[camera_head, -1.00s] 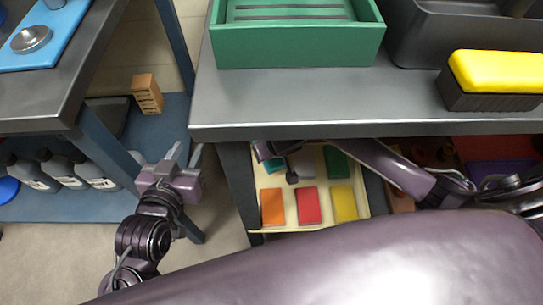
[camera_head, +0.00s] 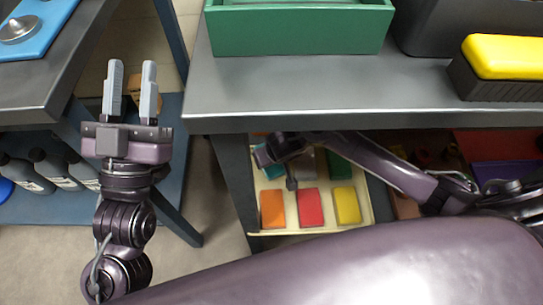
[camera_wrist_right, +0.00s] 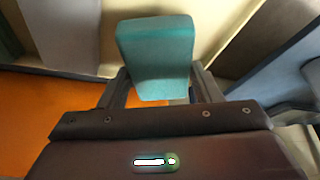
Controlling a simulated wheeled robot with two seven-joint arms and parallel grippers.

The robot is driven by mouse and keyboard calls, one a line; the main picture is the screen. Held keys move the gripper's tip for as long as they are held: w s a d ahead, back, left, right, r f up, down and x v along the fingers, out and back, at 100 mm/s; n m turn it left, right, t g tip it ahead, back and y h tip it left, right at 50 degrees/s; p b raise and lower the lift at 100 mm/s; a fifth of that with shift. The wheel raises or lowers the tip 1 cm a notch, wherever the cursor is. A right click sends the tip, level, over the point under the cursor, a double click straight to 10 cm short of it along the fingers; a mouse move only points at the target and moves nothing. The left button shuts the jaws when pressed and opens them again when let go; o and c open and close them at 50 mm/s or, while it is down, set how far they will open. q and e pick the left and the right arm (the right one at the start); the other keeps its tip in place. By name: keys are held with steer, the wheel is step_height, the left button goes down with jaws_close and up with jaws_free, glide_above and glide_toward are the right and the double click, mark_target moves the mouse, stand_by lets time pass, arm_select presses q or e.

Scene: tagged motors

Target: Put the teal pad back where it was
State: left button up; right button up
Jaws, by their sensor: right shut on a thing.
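The teal pad (camera_wrist_right: 156,55) is held between the fingers of my right gripper (camera_wrist_right: 160,88) in the wrist view, its far end sticking out past the fingertips. In the head view a small part of the teal pad (camera_head: 263,155) shows at the back left of a cream tray (camera_head: 300,231), under the table. My right arm covers part of it there, and I cannot tell whether it touches the tray floor. My left gripper (camera_head: 131,92) is open and empty, left of the table, fingers pointing away.
The tray also holds an orange pad (camera_head: 272,208), a red pad (camera_head: 311,207), a yellow pad (camera_head: 346,205) and a partly hidden green pad (camera_head: 340,166). The tabletop (camera_head: 330,95) overhangs the tray. A green crate (camera_head: 300,30) and a yellow-topped brush (camera_head: 505,57) stand above.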

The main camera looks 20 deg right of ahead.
arm_select(q)
steer(key=shift+s+a+r, duration=0.1)
steer(key=shift+r, duration=0.2)
arm_select(e)
steer(key=shift+f, duration=0.15)
arm_select(q)
steer(key=shift+s+a+r+t, duration=0.1)
steer(key=shift+s+r+t, duration=0.15)
steer(key=shift+t, duration=0.15)
arm_select(e)
steer(key=shift+f, duration=0.15)
steer(key=shift+f, duration=0.1)
steer(key=o, duration=1)
arm_select(q)
steer(key=shift+s+r+h, duration=0.15)
steer(key=shift+r+h, duration=0.35)
steer(key=shift+r, duration=0.1)
arm_select(e)
steer(key=shift+o, duration=0.2)
arm_select(q)
steer(key=shift+f+y, duration=0.1)
steer(key=shift+y, duration=0.2)
